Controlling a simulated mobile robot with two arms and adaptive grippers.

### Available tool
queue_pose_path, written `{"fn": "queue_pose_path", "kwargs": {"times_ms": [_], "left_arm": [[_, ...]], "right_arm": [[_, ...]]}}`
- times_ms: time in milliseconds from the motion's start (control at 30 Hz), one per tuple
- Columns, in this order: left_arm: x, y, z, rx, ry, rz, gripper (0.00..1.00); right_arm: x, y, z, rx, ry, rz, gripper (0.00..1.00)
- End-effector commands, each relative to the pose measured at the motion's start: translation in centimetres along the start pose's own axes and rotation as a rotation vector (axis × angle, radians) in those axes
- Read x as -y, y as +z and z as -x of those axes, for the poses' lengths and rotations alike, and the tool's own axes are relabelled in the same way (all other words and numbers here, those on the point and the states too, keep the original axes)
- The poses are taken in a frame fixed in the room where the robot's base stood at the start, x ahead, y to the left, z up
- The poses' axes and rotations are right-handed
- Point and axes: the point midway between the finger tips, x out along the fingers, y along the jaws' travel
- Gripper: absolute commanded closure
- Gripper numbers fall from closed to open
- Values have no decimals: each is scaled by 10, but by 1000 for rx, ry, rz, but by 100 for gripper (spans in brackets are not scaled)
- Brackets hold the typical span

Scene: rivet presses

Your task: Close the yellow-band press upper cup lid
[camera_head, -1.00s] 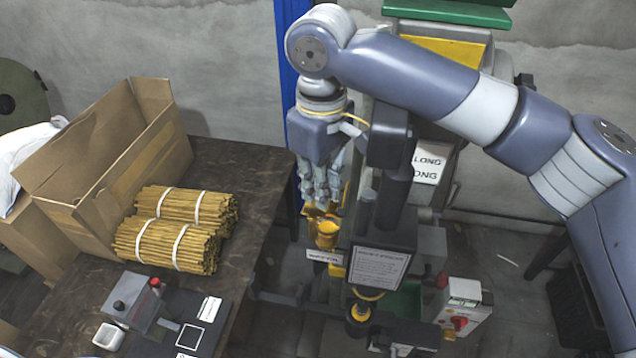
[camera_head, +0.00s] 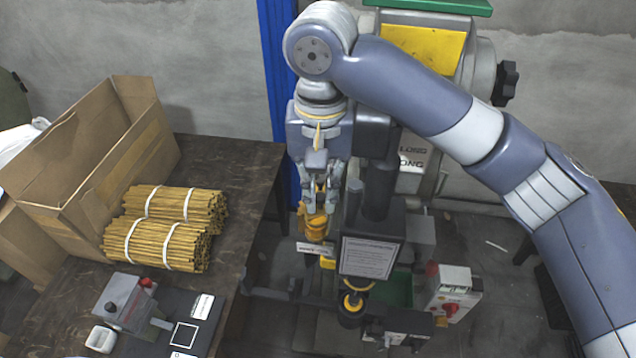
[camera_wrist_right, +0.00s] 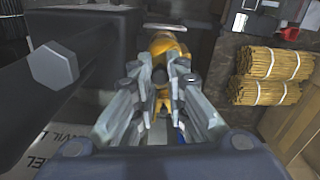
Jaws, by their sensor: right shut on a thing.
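The press (camera_head: 378,240) has a dark head and column and stands right of the wooden table. Its yellow-orange upper cup (camera_head: 313,230) sits on the left side of the head, above a small white label. My right gripper (camera_head: 318,195) points down at the cup from above, its fingers shut on the yellow lid part at the cup's top. In the right wrist view the gripper (camera_wrist_right: 164,82) has yellow between its fingertips, and the cup (camera_wrist_right: 166,45) shows just beyond. The fingers hide much of the lid, so I cannot tell its exact angle. My left gripper is not in view.
The wooden table (camera_head: 245,180) holds an open cardboard box (camera_head: 120,175), stick bundles (camera_head: 155,245) and a small grey device (camera_head: 125,302). A control box with a red knob (camera_head: 452,292) stands right of the press. A blue post (camera_head: 277,70) rises behind.

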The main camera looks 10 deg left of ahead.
Motion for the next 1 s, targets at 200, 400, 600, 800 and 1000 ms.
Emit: {"fn": "queue_pose_path", "kwargs": {"times_ms": [200, 400, 600, 800, 1000], "left_arm": [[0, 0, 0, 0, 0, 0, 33], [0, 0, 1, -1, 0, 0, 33], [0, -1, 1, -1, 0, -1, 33], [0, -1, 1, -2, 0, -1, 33], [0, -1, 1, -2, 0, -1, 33]], "right_arm": [[-1, 6, 3, -6, -2, -200, 100], [0, 11, 3, -6, -3, -358, 100], [0, 15, 4, -6, -4, -476, 100], [1, 17, 4, -6, -5, -544, 100], [2, 17, 4, -6, -6, -571, 100]]}}
